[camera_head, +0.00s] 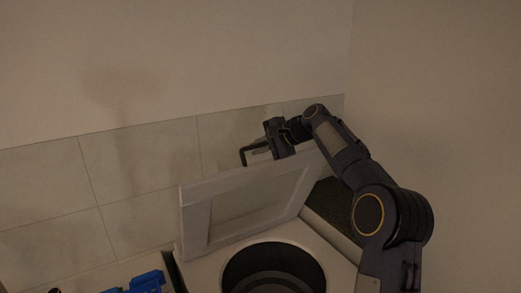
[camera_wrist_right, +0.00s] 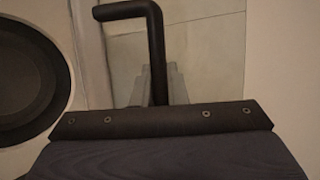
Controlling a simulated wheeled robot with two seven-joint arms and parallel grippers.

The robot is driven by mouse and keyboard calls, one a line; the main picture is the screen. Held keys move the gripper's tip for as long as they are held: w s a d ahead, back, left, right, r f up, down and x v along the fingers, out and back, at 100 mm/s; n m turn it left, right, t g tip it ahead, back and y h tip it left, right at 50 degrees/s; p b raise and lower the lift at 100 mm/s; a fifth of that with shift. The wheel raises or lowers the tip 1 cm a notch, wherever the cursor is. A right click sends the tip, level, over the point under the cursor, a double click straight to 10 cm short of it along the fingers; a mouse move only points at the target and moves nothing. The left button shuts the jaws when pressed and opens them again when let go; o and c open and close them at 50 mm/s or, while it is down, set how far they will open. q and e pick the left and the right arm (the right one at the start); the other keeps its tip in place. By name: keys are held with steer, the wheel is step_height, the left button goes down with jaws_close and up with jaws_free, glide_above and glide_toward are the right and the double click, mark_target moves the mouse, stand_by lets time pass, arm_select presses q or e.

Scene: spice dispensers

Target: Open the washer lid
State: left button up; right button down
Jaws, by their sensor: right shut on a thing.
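The washer lid (camera_head: 196,218) stands raised and tilted up behind the round drum opening (camera_head: 274,268) of the white washer (camera_head: 335,262). It has a pale frame around a flat panel. The exact contact is partly hidden by the gripper. My left gripper is not in view.
A tiled wall (camera_head: 140,165) rises close behind the lid, and a plain wall (camera_head: 460,120) stands at the right. Blue objects (camera_head: 147,281) lie left of the washer at the bottom edge. My right arm passes over the washer's right side.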

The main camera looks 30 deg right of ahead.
steer(key=shift+a+f, duration=0.15)
steer(key=shift+f, duration=0.3)
steer(key=c, duration=1.8)
jaws_free()
steer(key=shift+o, duration=0.4)
steer(key=shift+w, duration=0.3)
steer(key=shift+s+r, duration=0.25)
steer(key=b+v, duration=0.1)
steer(key=v, duration=0.6)
steer(key=shift+d, duration=0.3)
